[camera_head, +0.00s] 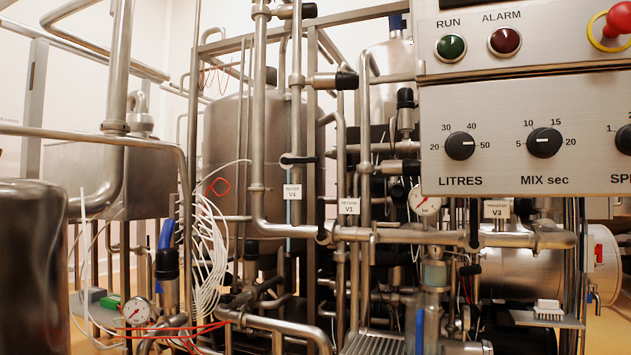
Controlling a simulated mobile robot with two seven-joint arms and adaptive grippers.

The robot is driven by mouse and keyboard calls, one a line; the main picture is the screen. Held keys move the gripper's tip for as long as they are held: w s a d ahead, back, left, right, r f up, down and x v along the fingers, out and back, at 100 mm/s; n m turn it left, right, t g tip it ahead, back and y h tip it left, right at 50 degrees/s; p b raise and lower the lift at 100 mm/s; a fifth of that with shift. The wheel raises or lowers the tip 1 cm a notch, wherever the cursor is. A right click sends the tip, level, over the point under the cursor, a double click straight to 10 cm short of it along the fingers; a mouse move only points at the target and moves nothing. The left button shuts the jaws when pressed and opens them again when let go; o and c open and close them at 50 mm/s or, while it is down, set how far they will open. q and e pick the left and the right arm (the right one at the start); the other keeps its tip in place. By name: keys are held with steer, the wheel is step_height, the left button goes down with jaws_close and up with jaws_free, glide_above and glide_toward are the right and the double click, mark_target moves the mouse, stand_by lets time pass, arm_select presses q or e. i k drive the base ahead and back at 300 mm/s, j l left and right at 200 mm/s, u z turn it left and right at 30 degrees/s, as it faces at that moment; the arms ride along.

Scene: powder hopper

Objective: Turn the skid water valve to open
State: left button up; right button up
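The water valve (290,160) sits on a vertical steel pipe left of the picture's middle, just above a white tag (292,191) that reads WATER V4. Its dark handle points sideways to the right, across the line of the upright pipe. Neither of my grippers is in view, and nothing touches the valve.
The RETURN V1 tag (349,207) and TRANSFER V3 tag (497,209) hang near other dark valve handles. A control panel (525,175) with knobs and lamps fills the upper right. A dark metal cylinder (35,270) stands at lower left. Pipes crowd the valve.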

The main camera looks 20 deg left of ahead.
mark_target(305, 160)
steer(key=i+j+z, duration=0.2)
steer(key=j, duration=0.25)
steer(key=j+z, duration=0.2)
steer(key=j, duration=0.3)
steer(key=i+j+z, duration=0.25)
steer(key=j, duration=0.25)
steer(key=k, duration=0.1)
